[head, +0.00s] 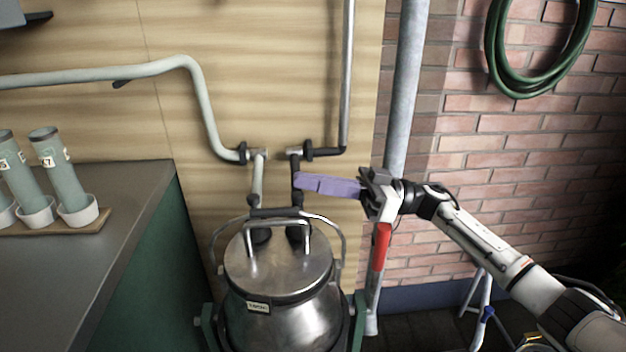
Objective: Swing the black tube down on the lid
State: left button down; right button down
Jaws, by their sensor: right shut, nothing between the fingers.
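The steel churn (285,318) stands upright below the wall pipes, with its round lid (262,272) on top and a raised metal handle on the lid. The black tube (295,166) hangs down from the right pipe's fitting to a dark end behind the lid's rear edge. My right gripper (299,182) reaches in from the right, its long purple fingers shut and empty. Their tips overlap the black tube's upper part; whether they touch it I cannot tell. My left gripper is out of view.
A pale tube (257,180) hangs left of the black one. A grey counter (90,265) with several capped tubes in white cups (78,211) is at the left. A grey downpipe (405,100) and red handle (381,247) stand right of the churn.

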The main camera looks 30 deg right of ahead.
notch_tip(320, 180, up, 5)
jog(key=p, duration=0.6)
jog(key=f+b+v, duration=0.1)
jog(key=b+v, duration=0.1)
jog(key=v, duration=0.8)
jog(key=shift+a, duration=0.15)
